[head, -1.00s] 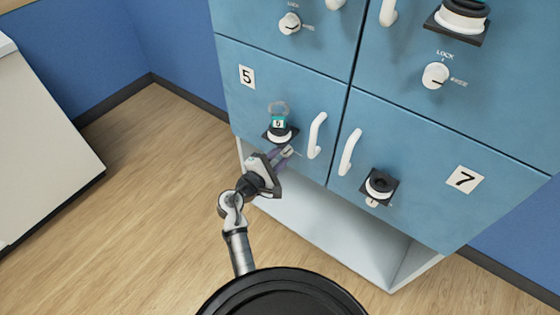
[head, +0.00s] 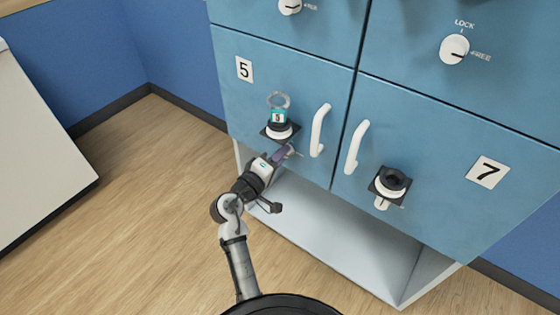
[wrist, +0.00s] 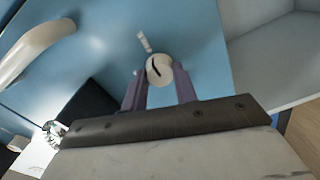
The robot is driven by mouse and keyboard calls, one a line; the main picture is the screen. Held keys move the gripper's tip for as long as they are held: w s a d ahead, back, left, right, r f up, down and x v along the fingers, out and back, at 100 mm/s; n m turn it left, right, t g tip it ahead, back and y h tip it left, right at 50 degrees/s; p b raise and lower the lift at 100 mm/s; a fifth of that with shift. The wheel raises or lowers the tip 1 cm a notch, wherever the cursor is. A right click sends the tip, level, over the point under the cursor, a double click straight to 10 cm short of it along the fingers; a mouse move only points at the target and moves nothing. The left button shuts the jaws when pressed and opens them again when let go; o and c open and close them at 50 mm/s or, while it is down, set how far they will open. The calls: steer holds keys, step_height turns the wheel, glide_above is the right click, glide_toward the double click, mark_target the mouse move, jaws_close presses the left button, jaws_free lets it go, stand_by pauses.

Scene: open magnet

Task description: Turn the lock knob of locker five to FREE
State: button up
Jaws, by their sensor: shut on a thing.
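Locker five's blue door (head: 300,80) has a number 5 plate (head: 244,69) and shows shut in the head view. My gripper (head: 286,151) is at the lower part of this door. In the wrist view its two purple fingers (wrist: 160,88) stand on either side of the white lock knob (wrist: 158,68), shut on it. The knob has a dark pointer line, slanted. A pale mark (wrist: 143,42) lies just beyond the knob, too small to read. In the head view the gripper hides this knob and its lettering.
A white door handle (head: 319,130) is close on the right. Locker seven (head: 440,150) has its own handle (head: 357,147) and holder (head: 390,185). An open white space (head: 330,240) lies below.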

steer(key=shift+m, duration=0.3)
stand_by(0.4)
steer(key=o, duration=1)
steer(key=shift+c, duration=0.2)
steer(key=shift+s, duration=0.1)
steer(key=b+v, duration=0.1)
steer(key=v, duration=1.2)
steer(key=shift+s+a+b, duration=0.2)
steer(key=shift+b, duration=0.1)
